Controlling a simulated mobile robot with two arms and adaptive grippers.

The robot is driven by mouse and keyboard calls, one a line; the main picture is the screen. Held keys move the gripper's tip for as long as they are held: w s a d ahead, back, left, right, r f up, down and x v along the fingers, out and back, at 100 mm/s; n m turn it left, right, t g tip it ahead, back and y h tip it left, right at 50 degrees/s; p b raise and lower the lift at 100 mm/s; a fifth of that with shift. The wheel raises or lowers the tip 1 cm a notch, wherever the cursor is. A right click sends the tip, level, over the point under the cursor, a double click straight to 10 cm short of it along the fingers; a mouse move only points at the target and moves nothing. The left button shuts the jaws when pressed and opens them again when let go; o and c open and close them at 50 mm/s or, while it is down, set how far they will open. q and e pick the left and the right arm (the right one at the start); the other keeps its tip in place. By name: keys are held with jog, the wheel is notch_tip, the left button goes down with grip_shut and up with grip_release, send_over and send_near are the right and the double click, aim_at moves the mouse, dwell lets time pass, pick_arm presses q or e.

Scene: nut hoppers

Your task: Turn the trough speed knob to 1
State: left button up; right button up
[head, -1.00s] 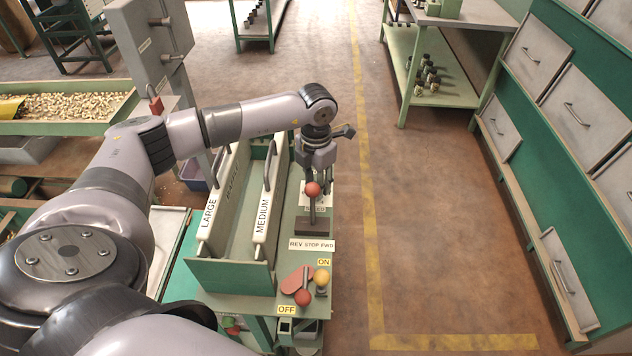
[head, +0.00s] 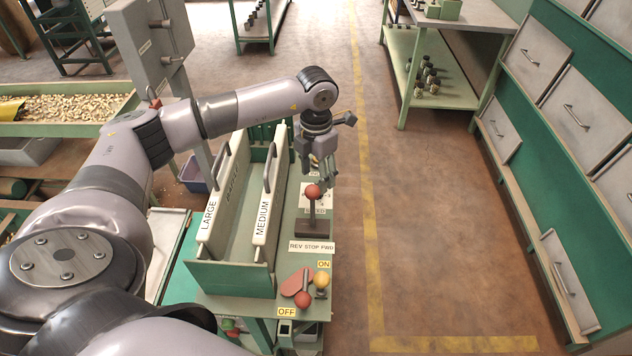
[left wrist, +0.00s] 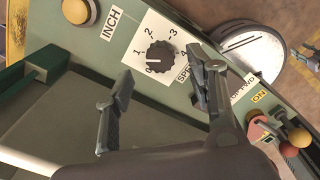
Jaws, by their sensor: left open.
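The speed knob (left wrist: 159,56) is black and ribbed, on a white dial plate (left wrist: 139,32) numbered 0 to 4, in the left wrist view. A pale mark on it seems to face the 0–1 side, too small to be sure. My left gripper (head: 325,179) is open above the panel, beyond the red-ball lever. In the left wrist view its fingers (left wrist: 161,68) appear on either side below the knob, apart from it.
A red-ball lever (head: 313,191) marked REV STOP FWD stands close in front of my gripper. An ON/OFF switch (head: 297,284) is nearer. An INCH button (left wrist: 75,11) is beside the dial. The MEDIUM trough (head: 265,205) lies left; open floor (head: 430,220) lies right.

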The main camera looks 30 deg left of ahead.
pick_arm(q)
notch_tip(320, 180, up, 8)
jog(key=shift+d, duration=0.1)
dwell(0.7)
